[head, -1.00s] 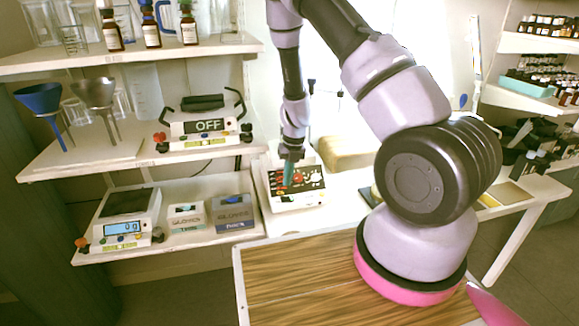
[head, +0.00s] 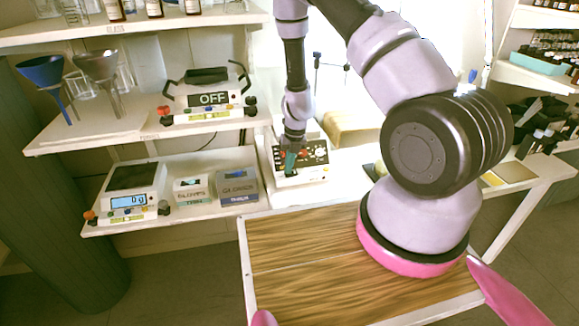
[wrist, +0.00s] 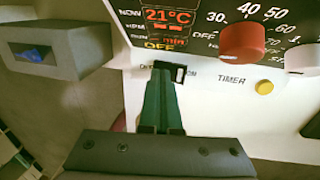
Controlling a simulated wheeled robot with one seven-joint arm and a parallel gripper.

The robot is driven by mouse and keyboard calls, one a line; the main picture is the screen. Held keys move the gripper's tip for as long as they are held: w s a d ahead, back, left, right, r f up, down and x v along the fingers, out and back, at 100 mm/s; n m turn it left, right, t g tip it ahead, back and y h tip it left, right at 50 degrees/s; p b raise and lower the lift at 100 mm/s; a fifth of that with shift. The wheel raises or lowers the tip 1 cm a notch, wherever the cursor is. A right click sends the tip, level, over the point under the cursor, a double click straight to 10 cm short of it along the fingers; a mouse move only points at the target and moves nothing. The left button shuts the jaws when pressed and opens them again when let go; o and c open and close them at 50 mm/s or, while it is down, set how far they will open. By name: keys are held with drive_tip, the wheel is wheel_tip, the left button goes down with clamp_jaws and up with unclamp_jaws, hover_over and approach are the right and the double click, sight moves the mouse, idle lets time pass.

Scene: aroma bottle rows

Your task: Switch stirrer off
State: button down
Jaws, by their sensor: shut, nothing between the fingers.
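The stirrer (head: 299,178) is a white box with a dark control panel on the bench at the middle of the head view. In the wrist view its panel (wrist: 190,18) reads 21°C, with "OFF" in orange below. A red knob (wrist: 242,42) and a yellow timer button (wrist: 264,87) show. A small black rocker switch (wrist: 178,73) sits between an OFF mark on its left and an ON mark on its right. My gripper (wrist: 163,75) is shut and empty. Its green fingertips are at the switch's left, OFF side and partly cover it; I cannot tell whether they touch.
A grey box (wrist: 62,52) stands close left of the stirrer. A gloves box (head: 237,186), a smaller box (head: 190,191) and a scale (head: 133,192) stand further left. Another device showing OFF (head: 213,98) is on the shelf above. A wooden top (head: 300,245) lies in front.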

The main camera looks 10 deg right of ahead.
drive_tip(key=shift+s+f, duration=0.2)
drive_tip(key=shift+d, duration=0.95)
drive_tip(key=shift+r, duration=0.1)
